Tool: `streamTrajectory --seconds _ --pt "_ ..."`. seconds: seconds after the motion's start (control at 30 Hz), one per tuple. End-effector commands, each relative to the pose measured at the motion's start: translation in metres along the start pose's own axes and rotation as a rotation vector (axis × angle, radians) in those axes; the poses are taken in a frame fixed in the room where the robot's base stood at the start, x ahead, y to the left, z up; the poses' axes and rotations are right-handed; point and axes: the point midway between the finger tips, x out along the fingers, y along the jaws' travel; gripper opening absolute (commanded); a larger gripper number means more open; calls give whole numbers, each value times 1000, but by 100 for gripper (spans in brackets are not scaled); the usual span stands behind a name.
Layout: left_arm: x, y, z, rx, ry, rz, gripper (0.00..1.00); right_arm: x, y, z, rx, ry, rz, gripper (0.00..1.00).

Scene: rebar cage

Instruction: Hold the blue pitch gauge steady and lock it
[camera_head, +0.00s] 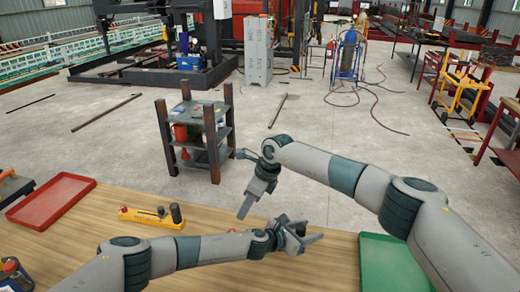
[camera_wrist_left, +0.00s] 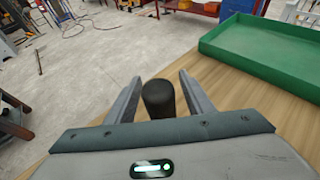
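No blue pitch gauge can be made out for certain. My left gripper (camera_head: 312,232) is over the wooden table in the head view. In the left wrist view its fingers (camera_wrist_left: 160,98) are apart, with a black rounded cylinder (camera_wrist_left: 158,99) between them. Gaps show on both sides of the cylinder; its lower part and what it belongs to are hidden. My right gripper (camera_head: 247,205) points down, left of the left gripper; its fingers overlap from this side, and nothing is clearly seen in them.
A red tray (camera_head: 50,200) lies at the table's left, and a green tray (camera_head: 392,262) at right, also in the left wrist view (camera_wrist_left: 262,50). A partly cut-off dark blue and red item (camera_head: 14,274) is at lower left. A shelf rack (camera_head: 197,134) stands beyond the table.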

Motion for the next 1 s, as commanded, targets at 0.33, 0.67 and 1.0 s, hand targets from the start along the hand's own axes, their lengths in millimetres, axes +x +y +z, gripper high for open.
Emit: streamTrajectory --seconds 0.33,0.67,1.0 --pt "-1 0 0 1 0 0 47 0 0 0 0 0 0 36" --pt "-22 1 0 1 0 0 47 0 0 0 0 0 0 36" --pt "-71 1 0 0 0 0 47 0 0 0 0 0 0 36"
